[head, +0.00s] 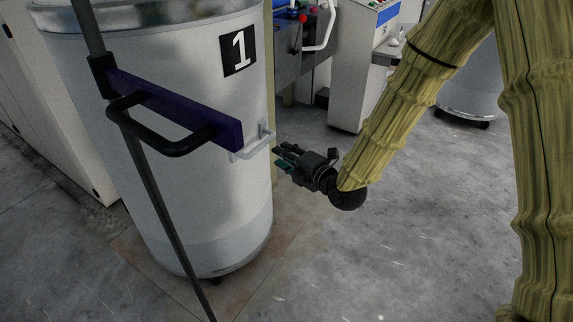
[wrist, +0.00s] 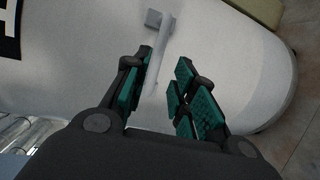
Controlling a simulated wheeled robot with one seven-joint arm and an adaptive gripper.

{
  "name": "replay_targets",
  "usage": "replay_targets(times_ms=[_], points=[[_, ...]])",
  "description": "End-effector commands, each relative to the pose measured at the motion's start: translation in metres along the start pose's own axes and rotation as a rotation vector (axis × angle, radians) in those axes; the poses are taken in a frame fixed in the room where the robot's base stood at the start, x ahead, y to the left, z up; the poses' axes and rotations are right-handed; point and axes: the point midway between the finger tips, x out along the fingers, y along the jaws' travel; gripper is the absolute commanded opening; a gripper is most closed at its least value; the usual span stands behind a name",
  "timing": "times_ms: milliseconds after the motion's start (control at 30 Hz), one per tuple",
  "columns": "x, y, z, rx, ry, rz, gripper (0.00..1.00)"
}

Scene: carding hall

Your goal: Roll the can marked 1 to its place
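The can marked 1 (head: 205,190) is a tall white cylinder with a grey rim and a black label bearing a white 1. It stands upright in the left half of the head view, with a dark caster just showing under it. A light grey handle (head: 262,146) sticks out of its side. My gripper (head: 283,158) is beside that handle. In the wrist view my gripper (wrist: 162,90) is open, its teal-padded fingers apart. The handle (wrist: 160,55) runs into the gap between them, nearer the left finger. I cannot tell whether they touch.
A brownish floor patch (head: 255,285) spreads around the can's base. Pale machine housings stand at the left (head: 50,120) and behind (head: 350,95). Another pale can (head: 470,95) stands at the back right. Grey floor (head: 400,240) is clear in front and right.

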Motion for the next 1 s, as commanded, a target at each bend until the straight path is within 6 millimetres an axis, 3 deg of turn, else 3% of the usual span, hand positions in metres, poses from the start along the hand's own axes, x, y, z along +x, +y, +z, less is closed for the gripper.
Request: replay_targets(times_ms=[467,1000], points=[[0.005,0.001,0.0,-0.004,0.001,0.003,0.27],[0.078,0.0,0.0,-0.002,0.0,0.003,0.27]])
